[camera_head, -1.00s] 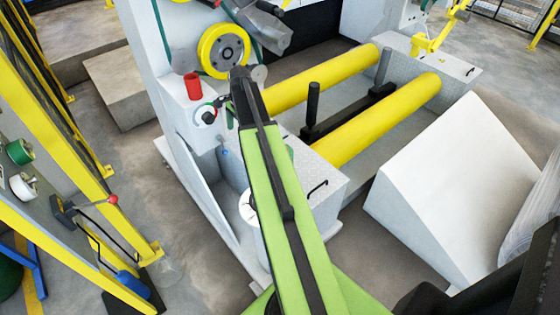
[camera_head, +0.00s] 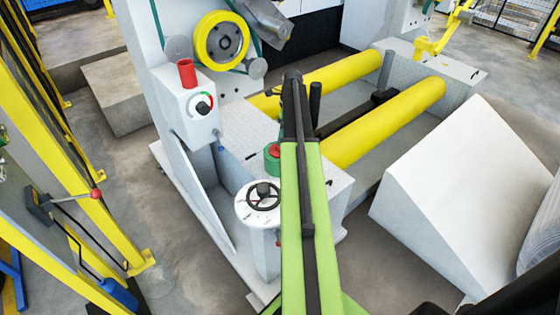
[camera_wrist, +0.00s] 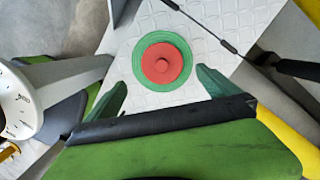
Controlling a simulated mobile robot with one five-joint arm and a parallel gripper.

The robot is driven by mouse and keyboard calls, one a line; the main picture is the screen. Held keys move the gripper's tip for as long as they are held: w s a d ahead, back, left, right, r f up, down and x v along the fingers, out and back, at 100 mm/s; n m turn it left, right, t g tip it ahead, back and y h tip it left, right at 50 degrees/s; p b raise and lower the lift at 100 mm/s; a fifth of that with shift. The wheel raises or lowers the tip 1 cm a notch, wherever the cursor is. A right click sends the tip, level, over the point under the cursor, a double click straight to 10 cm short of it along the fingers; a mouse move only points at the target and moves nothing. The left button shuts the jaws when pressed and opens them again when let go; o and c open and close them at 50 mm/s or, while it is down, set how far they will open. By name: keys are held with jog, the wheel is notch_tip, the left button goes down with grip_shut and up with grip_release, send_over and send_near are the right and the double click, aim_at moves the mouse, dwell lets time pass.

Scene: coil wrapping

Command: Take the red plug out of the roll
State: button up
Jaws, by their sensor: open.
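The red plug (camera_wrist: 162,63) sits in the middle of the green roll (camera_wrist: 179,86), seen from above in the wrist view. The roll rests on a white, patterned plate (camera_wrist: 215,22). My gripper (camera_wrist: 162,79) is open and empty, with one green finger at each side, just short of the roll in that picture. I cannot tell its height above the plug. In the head view the green roll (camera_head: 272,164) shows partly, left of my green arm, which hides the rest. My gripper is not visible there.
A white post with a black handwheel (camera_head: 263,196) stands close to the roll. A control box with a red lamp (camera_head: 187,73) is behind it. Two yellow rollers (camera_head: 385,122) lie to the right. A yellow fence (camera_head: 95,225) runs along the left.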

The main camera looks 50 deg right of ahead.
aim_at(279, 150)
jog(key=f+b, duration=0.2)
jog(key=f, duration=0.1)
jog(key=f+b, duration=0.2)
jog(key=f, duration=0.1)
jog(key=w+f+b, duration=0.1)
jog(key=f+b, duration=0.2)
jog(key=shift+w+a, duration=0.1)
jog(key=shift+a, duration=0.2)
jog(key=shift+r, duration=0.25)
jog(key=c, duration=1.3)
